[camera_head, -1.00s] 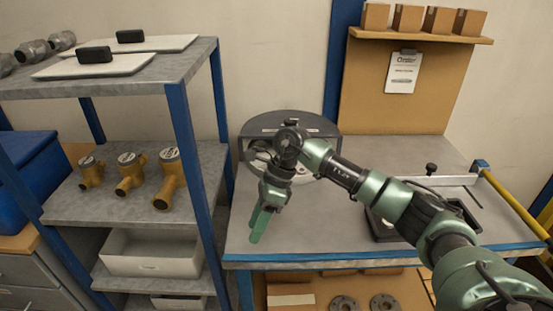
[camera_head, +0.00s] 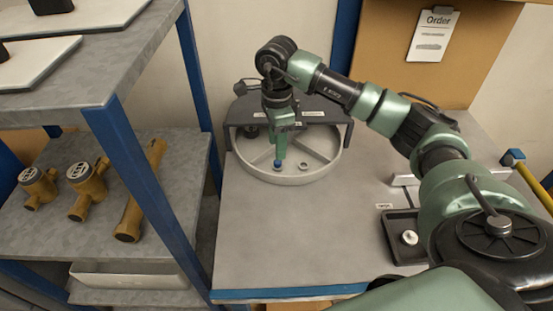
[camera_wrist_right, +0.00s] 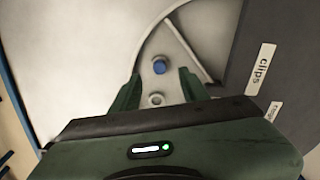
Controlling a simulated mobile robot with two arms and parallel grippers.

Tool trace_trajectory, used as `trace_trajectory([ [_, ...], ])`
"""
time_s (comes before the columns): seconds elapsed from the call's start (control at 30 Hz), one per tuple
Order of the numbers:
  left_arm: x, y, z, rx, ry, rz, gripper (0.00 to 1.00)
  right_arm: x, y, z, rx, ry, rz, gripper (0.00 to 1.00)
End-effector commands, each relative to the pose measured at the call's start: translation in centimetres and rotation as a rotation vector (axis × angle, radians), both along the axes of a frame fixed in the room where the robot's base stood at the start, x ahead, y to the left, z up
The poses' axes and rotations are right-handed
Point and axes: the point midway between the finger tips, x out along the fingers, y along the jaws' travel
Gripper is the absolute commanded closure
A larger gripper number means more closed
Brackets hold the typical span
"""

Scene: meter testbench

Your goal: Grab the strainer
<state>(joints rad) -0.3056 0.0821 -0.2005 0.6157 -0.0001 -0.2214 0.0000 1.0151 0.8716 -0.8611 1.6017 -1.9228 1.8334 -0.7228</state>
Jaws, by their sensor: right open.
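A small blue piece (camera_head: 277,163), the likely strainer, is in a round, light-rimmed tray with dividers (camera_head: 290,180) at the back left of the bench. It also shows in the right wrist view (camera_wrist_right: 159,66), with a round blue top. My right gripper (camera_head: 280,157) points down over the tray, right at the blue piece. In the wrist view its open fingers (camera_wrist_right: 158,88) stand apart on either side, with the blue piece just beyond the tips, near the middle of the gap. I cannot tell the height left between them. The left gripper is not in view.
A dark housing (camera_head: 237,112) wraps the tray's back; a label reading "clips" (camera_wrist_right: 262,69) is on it. A small round grey part (camera_head: 303,165) lies in the tray. A black tray (camera_head: 402,240) is at right. The shelf with brass meters (camera_head: 88,185) stands at left.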

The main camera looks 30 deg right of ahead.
Motion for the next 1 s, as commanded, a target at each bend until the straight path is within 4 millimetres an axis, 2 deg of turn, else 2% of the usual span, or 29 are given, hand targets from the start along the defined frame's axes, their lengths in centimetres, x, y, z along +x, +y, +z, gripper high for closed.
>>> trace_trajectory([
  [0.17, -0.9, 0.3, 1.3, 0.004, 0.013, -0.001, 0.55, -0.3, -0.2, -2.1, 0.001, 0.005, 0.0, 0.55],
  [0.3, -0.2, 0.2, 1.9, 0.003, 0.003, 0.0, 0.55, -0.4, -0.2, -4.3, 0.003, 0.003, 0.0, 0.55],
  [0.4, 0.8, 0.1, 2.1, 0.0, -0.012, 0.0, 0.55, -0.3, -0.3, -5.2, 0.001, 0.001, 0.001, 0.55],
  [0.53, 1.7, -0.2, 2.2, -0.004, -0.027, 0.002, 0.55, -0.3, -0.3, -5.5, 0.002, -0.002, 0.001, 0.55],
  [0.67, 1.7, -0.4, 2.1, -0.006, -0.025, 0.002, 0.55, -0.3, -0.3, -5.5, 0.002, -0.002, 0.001, 0.55],
  [0.8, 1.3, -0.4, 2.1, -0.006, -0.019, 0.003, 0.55, -0.3, -0.3, -5.5, 0.002, -0.002, 0.001, 0.94],
  [0.83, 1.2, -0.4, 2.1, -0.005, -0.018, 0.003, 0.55, -0.3, -0.3, -5.4, 0.002, -0.002, 0.001, 1.0],
  [1.0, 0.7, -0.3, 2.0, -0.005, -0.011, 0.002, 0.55, -0.3, -0.3, -5.4, 0.002, -0.002, 0.0, 1.0],
])
